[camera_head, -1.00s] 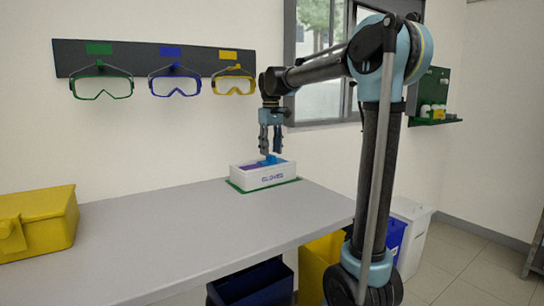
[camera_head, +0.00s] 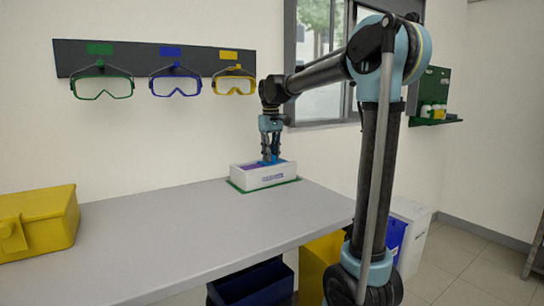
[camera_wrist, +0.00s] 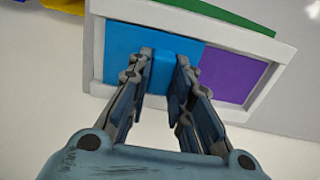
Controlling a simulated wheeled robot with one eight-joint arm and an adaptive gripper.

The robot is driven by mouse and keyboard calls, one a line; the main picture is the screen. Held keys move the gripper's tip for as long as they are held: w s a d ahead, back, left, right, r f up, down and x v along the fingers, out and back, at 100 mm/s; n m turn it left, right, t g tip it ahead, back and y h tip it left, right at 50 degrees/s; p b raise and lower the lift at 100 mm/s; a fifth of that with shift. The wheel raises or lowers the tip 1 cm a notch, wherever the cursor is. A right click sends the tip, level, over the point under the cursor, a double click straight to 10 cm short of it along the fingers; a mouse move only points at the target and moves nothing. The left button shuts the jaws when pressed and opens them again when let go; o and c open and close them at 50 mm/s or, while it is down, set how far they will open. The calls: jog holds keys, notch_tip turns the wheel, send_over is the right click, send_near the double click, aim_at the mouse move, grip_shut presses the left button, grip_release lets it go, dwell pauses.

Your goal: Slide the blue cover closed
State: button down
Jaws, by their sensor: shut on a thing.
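A white glove box (camera_head: 265,180) sits on a green mat at the far right end of the grey table. Its blue cover (camera_wrist: 122,48) spans one side of the top, on the left in the wrist view and on the right in the head view (camera_head: 286,162). Purple contents (camera_wrist: 232,73) show in the uncovered other side. A raised blue handle (camera_wrist: 162,72) stands at the cover's edge by the purple opening. My gripper (camera_head: 270,160) points down over the box, its fingers shut on the handle (camera_wrist: 164,78). The fingers hide part of the cover.
Green, blue and yellow goggles (camera_head: 175,85) hang on the wall behind the table. A yellow case (camera_head: 38,222) stands at the table's left. The tabletop (camera_head: 170,230) between case and box is clear. Bins stand below the table's right end.

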jog(key=s+a, duration=0.4)
jog(key=a, duration=0.1)
jog(key=s+a, duration=0.2)
jog(key=a, duration=0.1)
jog(key=c, duration=1.4)
grip_release()
jog(key=shift+c, duration=0.2)
